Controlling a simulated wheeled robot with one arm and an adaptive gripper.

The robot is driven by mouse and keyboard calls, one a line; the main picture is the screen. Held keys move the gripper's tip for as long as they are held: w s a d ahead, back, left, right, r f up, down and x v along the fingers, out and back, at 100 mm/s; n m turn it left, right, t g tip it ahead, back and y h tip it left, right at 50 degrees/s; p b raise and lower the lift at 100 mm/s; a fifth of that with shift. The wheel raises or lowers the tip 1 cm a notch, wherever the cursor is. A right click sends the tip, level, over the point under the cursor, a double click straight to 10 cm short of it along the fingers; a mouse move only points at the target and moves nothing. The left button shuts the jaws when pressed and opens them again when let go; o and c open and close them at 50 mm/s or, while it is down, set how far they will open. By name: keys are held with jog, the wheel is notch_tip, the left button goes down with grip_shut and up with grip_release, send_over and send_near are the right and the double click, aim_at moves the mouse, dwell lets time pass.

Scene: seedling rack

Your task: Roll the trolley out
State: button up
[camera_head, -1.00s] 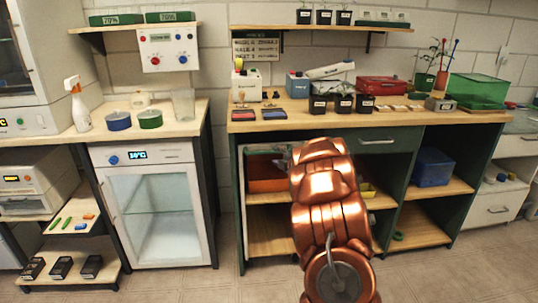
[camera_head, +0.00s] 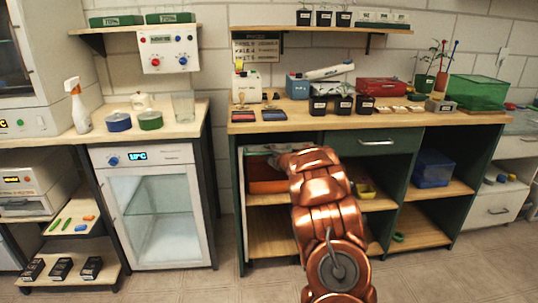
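My copper arm reaches forward from the bottom middle into the left bay under the green workbench (camera_head: 455,121). My gripper (camera_head: 280,158) shows only as a small grey shape beyond the arm, at the upper part of that bay. My arm hides most of it, so its fingers cannot be made out. No trolley stands clearly apart. A shelf unit with wooden shelves (camera_head: 268,237) and an orange bin (camera_head: 266,187) is in the bay, and I cannot tell whether this is the trolley or part of the bench. No handle or wheels show.
A glass-door cooler (camera_head: 158,215) stands left of the bay. A low wooden rack (camera_head: 45,278) with black boxes is at far left. A blue bin (camera_head: 433,168) sits on the right shelf. Black pots stand on the bench top. Tiled floor (camera_head: 200,286) in front is clear.

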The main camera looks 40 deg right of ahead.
grip_shut()
jog(key=shift+a, duration=0.1)
dwell(0.5)
